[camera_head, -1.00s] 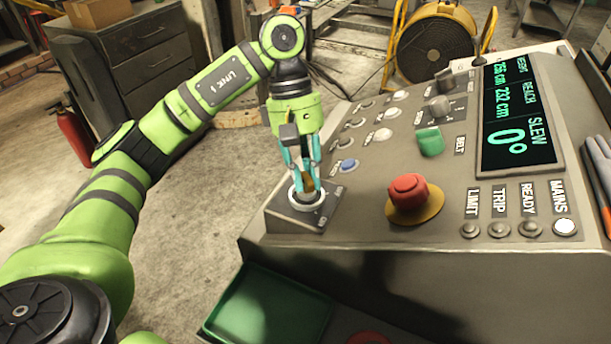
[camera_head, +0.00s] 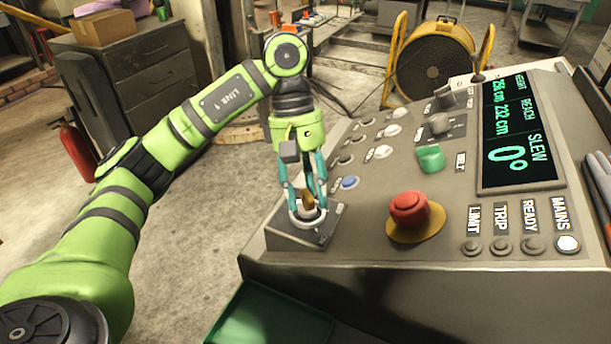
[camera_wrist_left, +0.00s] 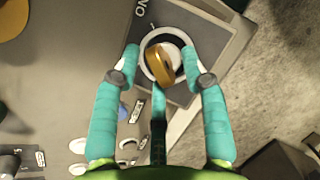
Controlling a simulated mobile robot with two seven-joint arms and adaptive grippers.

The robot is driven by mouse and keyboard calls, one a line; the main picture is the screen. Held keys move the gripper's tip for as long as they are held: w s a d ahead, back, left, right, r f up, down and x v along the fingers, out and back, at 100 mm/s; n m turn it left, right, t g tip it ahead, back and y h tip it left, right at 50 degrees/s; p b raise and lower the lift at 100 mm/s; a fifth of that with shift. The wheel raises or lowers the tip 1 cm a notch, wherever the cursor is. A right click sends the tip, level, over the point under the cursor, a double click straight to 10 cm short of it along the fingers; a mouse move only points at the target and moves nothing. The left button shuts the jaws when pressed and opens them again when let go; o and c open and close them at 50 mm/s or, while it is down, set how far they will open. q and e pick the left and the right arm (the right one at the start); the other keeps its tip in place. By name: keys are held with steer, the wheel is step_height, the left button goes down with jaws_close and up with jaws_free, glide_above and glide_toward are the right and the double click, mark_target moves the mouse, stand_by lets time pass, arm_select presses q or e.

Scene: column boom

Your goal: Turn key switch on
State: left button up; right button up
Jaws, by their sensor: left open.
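The key switch (camera_head: 307,213) sits on a dark plate at the console's near left corner. It has a pale round collar and a brass-coloured key standing up from it. In the left wrist view the key (camera_wrist_left: 162,66) shows at the middle top, inside the collar. My left gripper (camera_head: 307,208) comes down over the switch from above. In the left wrist view its teal fingers (camera_wrist_left: 160,72) are apart, one on each side of the key, with gaps to it. My right gripper is in neither view.
A red mushroom button (camera_head: 408,210) on a yellow disc stands right of the switch. Beyond are a blue button (camera_head: 349,182), a green knob (camera_head: 431,158) and a display (camera_head: 517,135) reading slew 0°. The MAINS lamp (camera_head: 567,243) looks white. A green tray (camera_head: 270,318) lies below the console.

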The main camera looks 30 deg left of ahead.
arm_select(q)
steer(key=v, duration=1.2)
steer(key=shift+s+f, duration=0.1)
stand_by(0.4)
